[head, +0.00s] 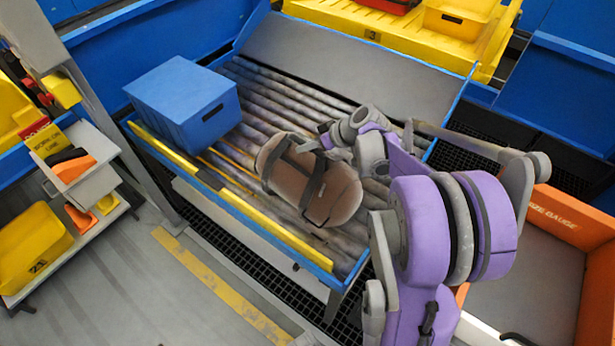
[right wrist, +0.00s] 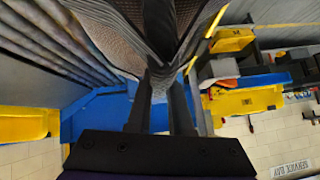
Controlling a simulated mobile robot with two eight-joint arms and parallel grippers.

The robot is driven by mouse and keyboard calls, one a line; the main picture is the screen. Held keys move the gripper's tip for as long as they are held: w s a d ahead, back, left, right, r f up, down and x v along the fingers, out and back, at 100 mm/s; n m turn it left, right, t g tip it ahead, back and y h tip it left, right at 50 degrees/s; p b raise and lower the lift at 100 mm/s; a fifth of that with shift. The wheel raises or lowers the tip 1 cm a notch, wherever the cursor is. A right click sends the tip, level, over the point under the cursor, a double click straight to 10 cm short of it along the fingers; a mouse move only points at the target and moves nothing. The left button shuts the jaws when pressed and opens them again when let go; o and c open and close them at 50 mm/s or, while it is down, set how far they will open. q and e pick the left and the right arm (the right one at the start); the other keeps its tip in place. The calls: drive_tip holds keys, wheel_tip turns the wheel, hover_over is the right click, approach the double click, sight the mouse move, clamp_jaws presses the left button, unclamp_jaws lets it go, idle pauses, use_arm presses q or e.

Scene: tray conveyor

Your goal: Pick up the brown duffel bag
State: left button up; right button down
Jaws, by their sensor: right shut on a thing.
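The brown duffel bag (head: 325,190) with dark straps lies on the rollers of the conveyor (head: 262,92) in the head view. My right gripper (head: 322,145) is at the bag's upper edge, by its straps. In the right wrist view the bag (right wrist: 118,22) fills the top of the picture. The fingers of my right gripper (right wrist: 160,85) are shut on a pinched part of it. I cannot tell clearly whether the bag is clear of the rollers. My left gripper is not in view.
A blue box (head: 185,100) stands on the conveyor left of the bag. A yellow rail (head: 232,208) runs along the conveyor's near edge. An orange gauge bin (head: 565,215) stands at the right. A shelf with a yellow bin (head: 35,245) is at the left.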

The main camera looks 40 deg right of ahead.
idle(0.4)
wheel_tip(320, 180, up, 10)
drive_tip(key=shift+r+p, duration=0.1)
drive_tip(key=shift+p, duration=0.55)
